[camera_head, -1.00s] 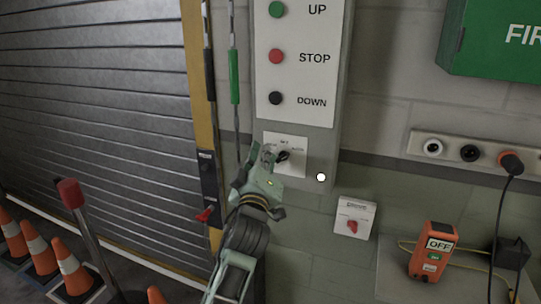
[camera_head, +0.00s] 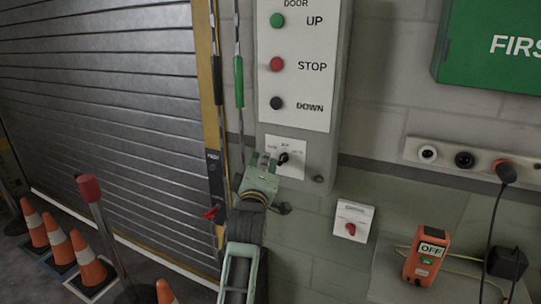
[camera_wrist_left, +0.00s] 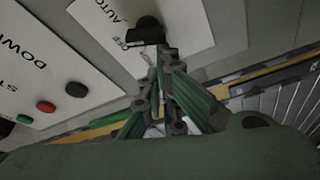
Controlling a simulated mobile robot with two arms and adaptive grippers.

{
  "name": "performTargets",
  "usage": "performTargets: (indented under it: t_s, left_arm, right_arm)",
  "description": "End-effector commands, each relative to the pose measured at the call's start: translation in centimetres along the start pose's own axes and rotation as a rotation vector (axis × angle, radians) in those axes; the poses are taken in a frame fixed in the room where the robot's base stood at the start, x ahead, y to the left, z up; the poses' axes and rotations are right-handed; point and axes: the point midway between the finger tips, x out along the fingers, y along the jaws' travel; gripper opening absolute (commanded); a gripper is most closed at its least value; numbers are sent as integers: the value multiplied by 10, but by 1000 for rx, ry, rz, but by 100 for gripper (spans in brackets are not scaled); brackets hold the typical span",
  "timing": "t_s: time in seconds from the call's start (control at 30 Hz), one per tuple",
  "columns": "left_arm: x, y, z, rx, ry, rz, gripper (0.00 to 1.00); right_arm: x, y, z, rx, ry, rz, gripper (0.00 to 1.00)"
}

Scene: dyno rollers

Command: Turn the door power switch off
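A white selector plate (camera_head: 298,147) with a black rotary knob (camera_head: 284,158) sits on the grey door panel below the DOWN button. In the left wrist view the knob (camera_wrist_left: 150,31) is near the top, beside the printed words OFF and AUTO. My left gripper (camera_head: 264,160) is just left of the knob, partly covering the plate's left side. Its fingers (camera_wrist_left: 160,68) come together at the tips in the wrist view, with nothing seen held. The tips look close to the knob; contact cannot be told. A small round lamp (camera_head: 319,179) at the panel's lower right is dark. My right gripper is out of view.
A white box with a red switch (camera_head: 351,222) is on the wall to the lower right. An orange device marked OFF (camera_head: 428,254) and a socket strip (camera_head: 440,156) are further right. Hanging rods (camera_head: 239,82) and the roller door (camera_head: 110,110) are left.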

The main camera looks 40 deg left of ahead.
Motion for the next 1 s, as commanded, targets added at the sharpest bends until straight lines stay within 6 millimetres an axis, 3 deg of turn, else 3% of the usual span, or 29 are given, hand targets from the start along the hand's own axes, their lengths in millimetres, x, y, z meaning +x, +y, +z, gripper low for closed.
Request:
performTargets:
  t_s: [1.0]
  left_arm:
    - [-2, -14, 4, -20, 1, -6, 0]
  right_arm:
    - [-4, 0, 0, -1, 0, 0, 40]
